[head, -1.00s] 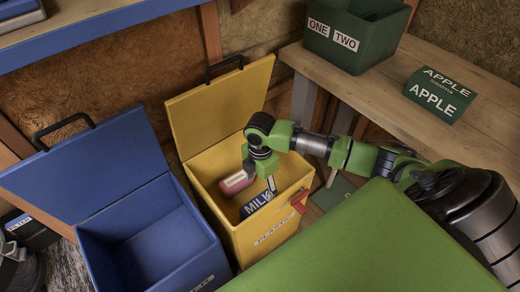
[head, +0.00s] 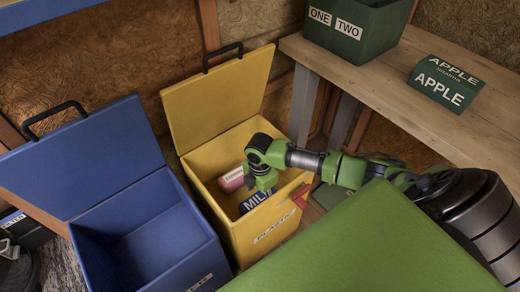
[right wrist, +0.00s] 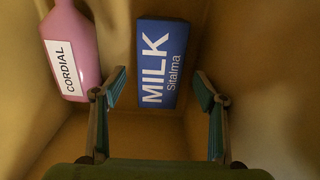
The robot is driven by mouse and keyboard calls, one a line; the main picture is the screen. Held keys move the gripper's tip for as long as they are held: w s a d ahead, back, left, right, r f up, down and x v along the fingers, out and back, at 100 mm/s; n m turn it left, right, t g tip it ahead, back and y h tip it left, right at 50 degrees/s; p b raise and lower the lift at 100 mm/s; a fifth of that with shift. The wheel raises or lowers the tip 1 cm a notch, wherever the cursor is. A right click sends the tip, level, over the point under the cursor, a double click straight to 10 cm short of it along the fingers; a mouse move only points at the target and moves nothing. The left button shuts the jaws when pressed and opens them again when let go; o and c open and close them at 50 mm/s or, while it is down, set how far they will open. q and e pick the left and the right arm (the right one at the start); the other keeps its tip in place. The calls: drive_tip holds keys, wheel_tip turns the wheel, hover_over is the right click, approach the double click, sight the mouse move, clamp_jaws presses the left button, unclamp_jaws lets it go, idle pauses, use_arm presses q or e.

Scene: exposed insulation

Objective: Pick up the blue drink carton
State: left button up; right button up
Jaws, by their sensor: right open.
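The blue drink carton (head: 258,199), marked MILK, lies inside the yellow bin (head: 262,240). In the right wrist view the carton (right wrist: 162,62) lies on the bin floor, label facing the camera. My right gripper (head: 262,184) is inside the bin, over the carton and partly hiding it in the head view. In the right wrist view the right gripper (right wrist: 160,95) is open, its fingers spread wider than the carton, which is ahead of the fingertips and a little left of centre between them. My left gripper is not in view.
A pink cordial bottle (head: 232,180) lies in the bin left of the carton; it is close to the left finger in the wrist view (right wrist: 72,48). The bin walls are near on all sides. An open blue bin (head: 150,245) stands to the left.

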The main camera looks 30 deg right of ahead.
drive_tip(key=shift+f, duration=0.85)
drive_tip(key=shift+f+b, duration=0.35)
drive_tip(key=shift+f, duration=0.1)
drive_tip(key=c, duration=1)
use_arm(q)
drive_tip(key=shift+s+r, duration=0.2)
drive_tip(key=shift+r, duration=0.25)
use_arm(e)
drive_tip(key=shift+r, duration=0.15)
